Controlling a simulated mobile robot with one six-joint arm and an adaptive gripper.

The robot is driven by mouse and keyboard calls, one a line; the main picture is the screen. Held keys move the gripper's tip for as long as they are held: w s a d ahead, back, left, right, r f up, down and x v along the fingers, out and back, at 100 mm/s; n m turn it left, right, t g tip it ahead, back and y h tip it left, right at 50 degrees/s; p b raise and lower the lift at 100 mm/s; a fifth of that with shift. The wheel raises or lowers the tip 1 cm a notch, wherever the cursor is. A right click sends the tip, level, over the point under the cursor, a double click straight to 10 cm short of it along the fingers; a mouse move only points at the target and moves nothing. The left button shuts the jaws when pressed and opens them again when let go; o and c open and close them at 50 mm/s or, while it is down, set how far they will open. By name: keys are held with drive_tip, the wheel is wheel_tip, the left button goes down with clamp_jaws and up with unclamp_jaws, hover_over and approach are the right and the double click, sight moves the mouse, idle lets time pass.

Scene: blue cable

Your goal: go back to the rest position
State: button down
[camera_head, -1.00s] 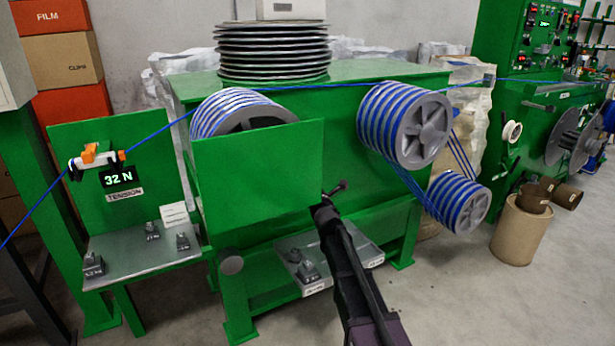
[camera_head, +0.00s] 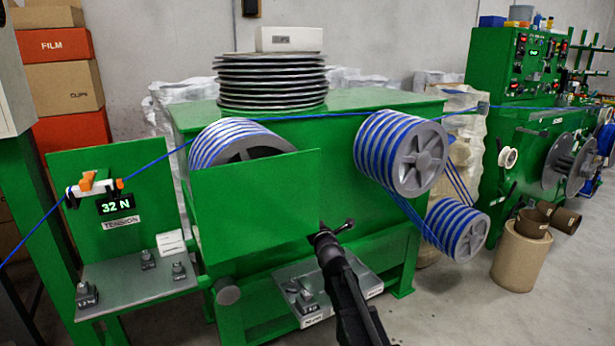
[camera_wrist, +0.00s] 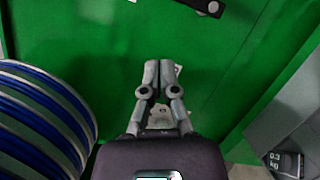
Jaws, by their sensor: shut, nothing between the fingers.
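My gripper (camera_wrist: 158,75) is shut and empty in the wrist view, its two grey fingers together in front of a green panel. In the head view my gripper (camera_head: 347,224) is small and dark, at the end of my arm, in front of the green machine (camera_head: 385,270) and just right of its front guard panel (camera_head: 255,205). The blue cable (camera_head: 150,163) runs through the tension gauge (camera_head: 95,185) with its 32 N display. It winds around the upper right drum (camera_head: 400,152), the lower drum (camera_head: 457,229) and the left drum (camera_head: 235,140).
A grey tray with weights (camera_head: 305,295) lies low in front of the machine, partly behind my arm. More weights (camera_head: 148,259) stand on the left shelf (camera_head: 125,290). Cardboard tubes stand in a brown bin (camera_head: 520,257) at right. The floor at the lower right (camera_head: 510,315) is clear.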

drive_tip(key=s+d+f+m+g+h, duration=0.7)
drive_tip(key=s+d+f+m+g, duration=0.2)
drive_tip(key=s+d+f+m, duration=0.6)
drive_tip(key=s+f+m+g+y, duration=0.1)
drive_tip(key=s+f+m+g, duration=0.1)
drive_tip(key=s+m+g, duration=0.5)
drive_tip(key=s+f+m+g+y, duration=0.2)
drive_tip(key=s+f+m, duration=0.1)
drive_tip(key=s, duration=0.9)
wheel_tip(320, 180, up, 29)
drive_tip(key=p, duration=2.8)
drive_tip(key=shift+w+a+p, duration=0.2)
drive_tip(key=shift+w+p, duration=0.1)
drive_tip(key=shift+p, duration=0.05)
